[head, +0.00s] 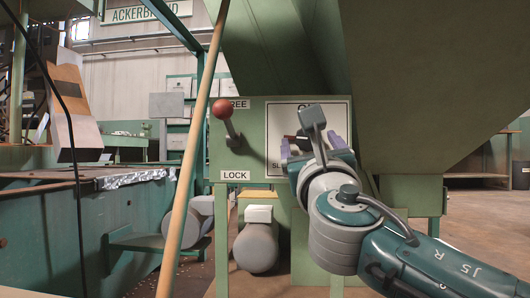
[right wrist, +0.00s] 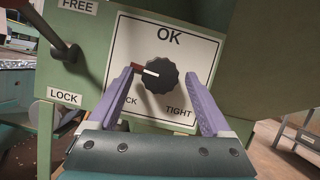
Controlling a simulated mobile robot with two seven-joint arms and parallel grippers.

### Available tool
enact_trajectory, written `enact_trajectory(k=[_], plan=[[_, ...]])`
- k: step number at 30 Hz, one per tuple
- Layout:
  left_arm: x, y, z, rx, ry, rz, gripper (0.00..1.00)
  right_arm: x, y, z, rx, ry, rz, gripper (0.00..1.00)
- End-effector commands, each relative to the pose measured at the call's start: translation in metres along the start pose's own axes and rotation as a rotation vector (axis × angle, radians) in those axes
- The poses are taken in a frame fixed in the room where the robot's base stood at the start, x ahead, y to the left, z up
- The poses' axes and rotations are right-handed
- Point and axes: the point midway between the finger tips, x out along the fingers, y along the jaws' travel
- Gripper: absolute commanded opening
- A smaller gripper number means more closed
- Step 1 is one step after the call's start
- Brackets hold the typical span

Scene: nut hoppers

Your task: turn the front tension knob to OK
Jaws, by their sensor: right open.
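The front tension knob (right wrist: 161,78) is black and round, on a white plate (right wrist: 205,50) marked OK at the top and TIGHT at lower right. The lower-left label is partly hidden, with "CK" showing. The knob's white line and brown tip point left and slightly up, away from OK. In the head view, my right gripper mostly hides the knob (head: 299,138). My right gripper (head: 309,143) is open, and its purple fingers also show in the right wrist view (right wrist: 159,76), one on each side of the knob. I cannot tell whether they touch it. My left gripper is out of view.
A red-balled lever (head: 223,110) stands left of the plate between the FREE and LOCK labels. A tan pole (head: 192,150) crosses in front, further left. The green hopper's sloping side (head: 430,80) overhangs at the right. Grey rollers (head: 256,247) are below.

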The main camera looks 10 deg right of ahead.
Motion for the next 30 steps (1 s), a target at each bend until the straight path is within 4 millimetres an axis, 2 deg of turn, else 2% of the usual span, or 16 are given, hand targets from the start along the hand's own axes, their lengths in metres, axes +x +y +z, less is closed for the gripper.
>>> enact_trajectory(k=[4,12,30], plan=[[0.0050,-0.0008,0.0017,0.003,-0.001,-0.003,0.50,0.0083,0.0001,-0.0003,0.002,0.001,0.000,0.83],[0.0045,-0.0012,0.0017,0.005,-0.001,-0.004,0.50,0.0095,0.0002,0.0003,0.002,0.001,0.001,0.83],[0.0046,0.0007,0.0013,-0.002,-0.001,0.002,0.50,0.0092,0.0002,0.0002,0.001,0.001,0.000,0.15]])
